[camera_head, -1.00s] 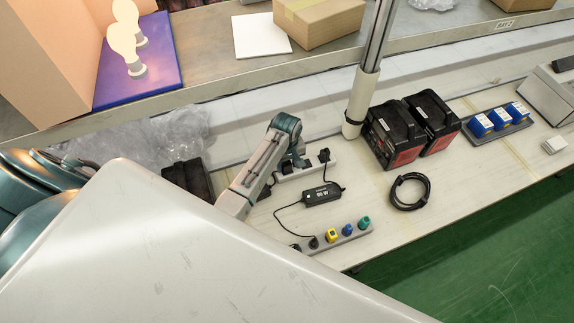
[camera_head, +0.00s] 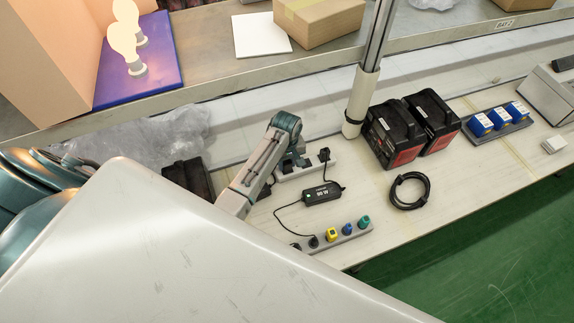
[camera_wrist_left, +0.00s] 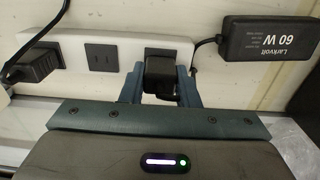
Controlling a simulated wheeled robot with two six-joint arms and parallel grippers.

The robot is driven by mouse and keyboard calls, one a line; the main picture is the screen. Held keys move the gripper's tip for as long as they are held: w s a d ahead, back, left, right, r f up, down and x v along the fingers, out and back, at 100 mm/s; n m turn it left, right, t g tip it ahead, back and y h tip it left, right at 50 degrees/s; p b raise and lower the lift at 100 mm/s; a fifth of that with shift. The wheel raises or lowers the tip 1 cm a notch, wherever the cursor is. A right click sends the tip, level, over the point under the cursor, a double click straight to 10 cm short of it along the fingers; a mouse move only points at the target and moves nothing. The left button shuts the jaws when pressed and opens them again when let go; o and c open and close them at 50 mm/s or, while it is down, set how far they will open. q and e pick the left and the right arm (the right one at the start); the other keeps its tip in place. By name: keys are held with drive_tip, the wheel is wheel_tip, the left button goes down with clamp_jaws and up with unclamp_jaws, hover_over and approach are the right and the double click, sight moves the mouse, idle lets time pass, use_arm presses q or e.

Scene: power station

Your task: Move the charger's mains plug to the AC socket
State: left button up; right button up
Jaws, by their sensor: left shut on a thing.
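My left gripper (camera_wrist_left: 162,88) is shut on a black plug (camera_wrist_left: 159,70) at the white socket strip (camera_wrist_left: 117,54). The plug is against the strip's face; I cannot tell if it is fully seated. An empty socket (camera_wrist_left: 101,57) is left of it, then another black plug (camera_wrist_left: 37,63). A black charger (camera_wrist_left: 260,45) marked 60 W lies at the right with a cable towards the strip. In the head view my left gripper (camera_head: 290,163) is over the white strip (camera_head: 313,168), its fingertips largely hidden. My right gripper is out of view.
A second black charger (camera_head: 323,193) lies in front, its cable running to a grey strip (camera_head: 356,236) with coloured plugs. A coiled black cable (camera_head: 410,191), two black-and-red packs (camera_head: 394,137) and a blue-block tray (camera_head: 499,132) stand to the right. A post (camera_head: 361,100) rises behind.

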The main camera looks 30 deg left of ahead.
use_arm(q)
drive_tip(key=shift+r, duration=0.15)
drive_tip(key=shift+r, duration=1.8)
